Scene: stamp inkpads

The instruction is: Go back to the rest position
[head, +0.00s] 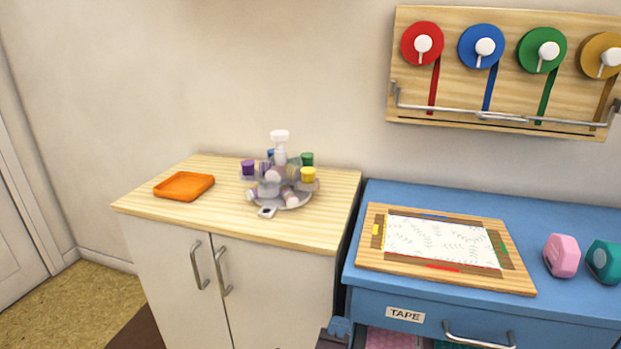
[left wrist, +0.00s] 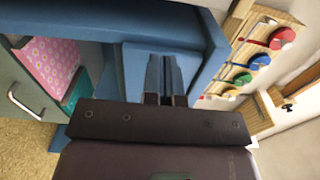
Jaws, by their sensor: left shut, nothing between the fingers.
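My left gripper (left wrist: 165,78) is shut and empty in the left wrist view, its two fingers side by side against the blue cabinet. In the head view only a small part of my left gripper (head: 338,332) shows at the bottom edge, in front of the left side of the blue cabinet (head: 560,290). I cannot tell whether it touches the cabinet. My right gripper is in neither view.
A wooden-topped cabinet (head: 140,206) holds an orange tray (head: 184,186) and a round stand of small pots. A framed board (head: 440,284) and pink (head: 562,256) and teal dispensers lie on the blue cabinet. Tape rolls hang on a wall rack (head: 470,108).

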